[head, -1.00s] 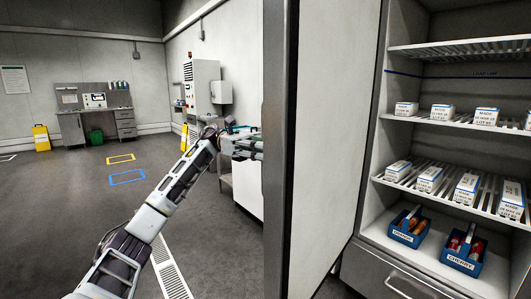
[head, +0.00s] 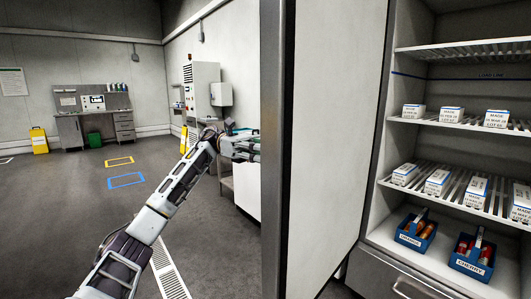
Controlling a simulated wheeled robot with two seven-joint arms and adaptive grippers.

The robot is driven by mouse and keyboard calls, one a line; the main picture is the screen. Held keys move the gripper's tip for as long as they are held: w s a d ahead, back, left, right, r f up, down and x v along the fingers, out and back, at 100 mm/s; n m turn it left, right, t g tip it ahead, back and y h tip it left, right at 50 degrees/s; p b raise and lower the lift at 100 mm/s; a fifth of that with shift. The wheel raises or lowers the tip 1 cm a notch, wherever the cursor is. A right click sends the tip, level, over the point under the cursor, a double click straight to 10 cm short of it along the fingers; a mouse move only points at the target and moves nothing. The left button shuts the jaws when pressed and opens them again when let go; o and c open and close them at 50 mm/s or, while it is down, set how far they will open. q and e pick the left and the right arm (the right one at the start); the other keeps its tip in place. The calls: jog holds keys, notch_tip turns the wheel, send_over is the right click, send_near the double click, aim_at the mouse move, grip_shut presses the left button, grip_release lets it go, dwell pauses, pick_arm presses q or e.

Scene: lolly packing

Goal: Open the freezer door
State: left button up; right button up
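The freezer door (head: 325,140) stands wide open in the middle of the head view, seen nearly edge-on with its pale inner face to the right. The open freezer interior (head: 382,228) shows to its right, with wire shelves, white labelled boxes and blue bins inside. My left arm reaches up from the lower left. My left gripper (head: 243,148) is at the door's left edge, partly hidden behind it. I cannot tell whether its fingers are open or shut, or whether they touch the door. My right gripper is not in view.
Blue bins labelled orange (head: 409,240) and cherry (head: 468,268) sit on the freezer's lower shelf, above a drawer (head: 385,275). A workbench (head: 95,125) and a yellow bin (head: 39,140) stand by the far wall. The floor at left is clear.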

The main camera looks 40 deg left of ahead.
pick_arm(q)
jog(key=shift+o, duration=1)
jog(key=shift+a, duration=0.15)
jog(key=a, duration=1.1)
jog(key=shift+a, duration=0.35)
jog(key=shift+a, duration=0.1)
